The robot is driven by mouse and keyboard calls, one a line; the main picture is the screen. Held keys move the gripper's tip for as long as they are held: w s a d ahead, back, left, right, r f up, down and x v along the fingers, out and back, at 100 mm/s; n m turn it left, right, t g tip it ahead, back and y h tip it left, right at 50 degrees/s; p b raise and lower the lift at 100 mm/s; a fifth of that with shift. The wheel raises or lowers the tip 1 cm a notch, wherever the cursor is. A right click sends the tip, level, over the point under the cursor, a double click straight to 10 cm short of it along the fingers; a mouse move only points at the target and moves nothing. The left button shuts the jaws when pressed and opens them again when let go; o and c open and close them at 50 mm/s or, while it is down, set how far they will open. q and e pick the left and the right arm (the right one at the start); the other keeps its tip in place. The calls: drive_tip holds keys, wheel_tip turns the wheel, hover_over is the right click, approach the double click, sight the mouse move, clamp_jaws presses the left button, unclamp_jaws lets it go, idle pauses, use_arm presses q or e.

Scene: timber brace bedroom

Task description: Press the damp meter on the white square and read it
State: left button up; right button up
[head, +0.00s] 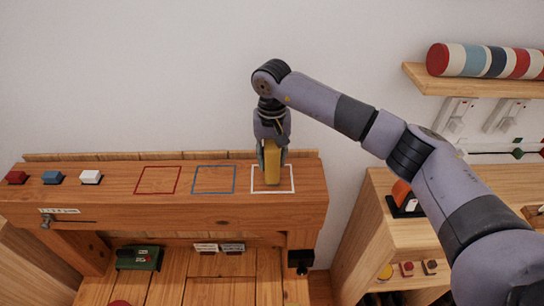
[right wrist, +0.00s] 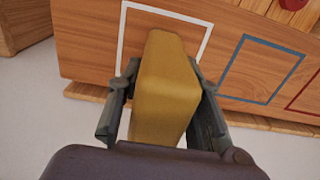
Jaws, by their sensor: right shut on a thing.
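The damp meter (head: 271,163) is a yellow block-shaped tool held upright over the white square (head: 287,191), a white outline on the wooden beam. My right gripper (head: 271,152) is shut on the meter. In the right wrist view the yellow body (right wrist: 165,85) sits between both fingers (right wrist: 163,105), and the white outline (right wrist: 205,50) shows around and behind it. The meter's lower end is inside the outline in the head view; I cannot tell for sure whether it touches the wood. No reading shows. My left gripper is not in view.
Blue (head: 214,180) and red (head: 158,181) outlined squares lie left of the white one. A shelf unit (head: 370,215) stands to the right.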

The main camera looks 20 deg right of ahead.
sight(272, 142)
drive_tip(key=shift+f+b, duration=0.1)
drive_tip(key=shift+b, duration=0.25)
idle(1.3)
drive_tip(key=shift+r+p, duration=1.5)
drive_tip(key=shift+r, duration=2.15)
